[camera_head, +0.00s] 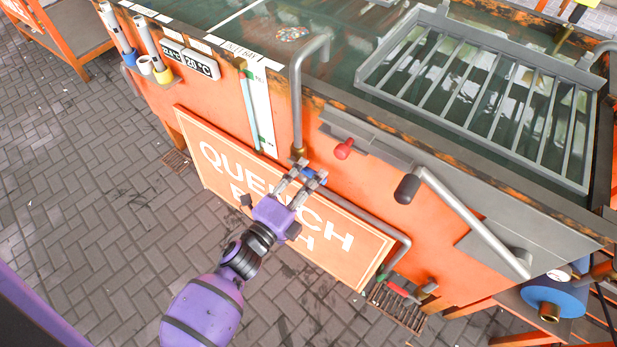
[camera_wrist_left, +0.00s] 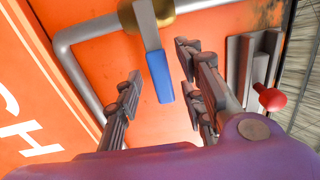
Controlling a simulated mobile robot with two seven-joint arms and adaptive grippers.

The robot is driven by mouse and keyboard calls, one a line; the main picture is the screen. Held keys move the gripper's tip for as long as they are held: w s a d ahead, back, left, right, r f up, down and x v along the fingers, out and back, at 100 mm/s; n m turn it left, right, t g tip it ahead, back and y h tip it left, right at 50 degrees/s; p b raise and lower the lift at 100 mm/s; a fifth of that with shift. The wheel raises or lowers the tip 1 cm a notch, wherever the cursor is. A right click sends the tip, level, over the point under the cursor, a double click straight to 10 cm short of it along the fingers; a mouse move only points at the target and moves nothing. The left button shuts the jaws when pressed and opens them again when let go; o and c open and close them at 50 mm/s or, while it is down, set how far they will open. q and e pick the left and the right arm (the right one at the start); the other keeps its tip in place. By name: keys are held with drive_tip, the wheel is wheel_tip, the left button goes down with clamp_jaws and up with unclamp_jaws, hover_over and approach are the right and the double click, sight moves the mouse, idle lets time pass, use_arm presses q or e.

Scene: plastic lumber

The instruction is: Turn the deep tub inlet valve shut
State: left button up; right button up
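The inlet valve has a brass body (camera_wrist_left: 150,14) on a grey pipe and a flat lever with a blue grip (camera_wrist_left: 160,78), against the orange tub wall. In the head view the valve body (camera_head: 299,153) sits at the foot of the upright inlet pipe, and the blue grip (camera_head: 318,181) is partly hidden by my fingers. My left gripper (camera_head: 305,172) is at the lever. In the left wrist view its fingers (camera_wrist_left: 165,95) are spread either side of the blue grip, with gaps visible. My right gripper is not in view.
A red knob (camera_head: 344,148) and a dark-handled grey lever (camera_head: 407,189) are to the right. The white-lettered orange sign (camera_head: 340,258) is below the valve. A grey rack (camera_head: 480,90) lies over the tub's water. Paved floor (camera_head: 100,180) is clear at left.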

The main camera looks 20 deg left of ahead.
use_arm(q)
drive_tip(key=v, duration=1.1)
drive_tip(key=shift+s, duration=0.35)
drive_tip(key=shift+a, duration=0.1)
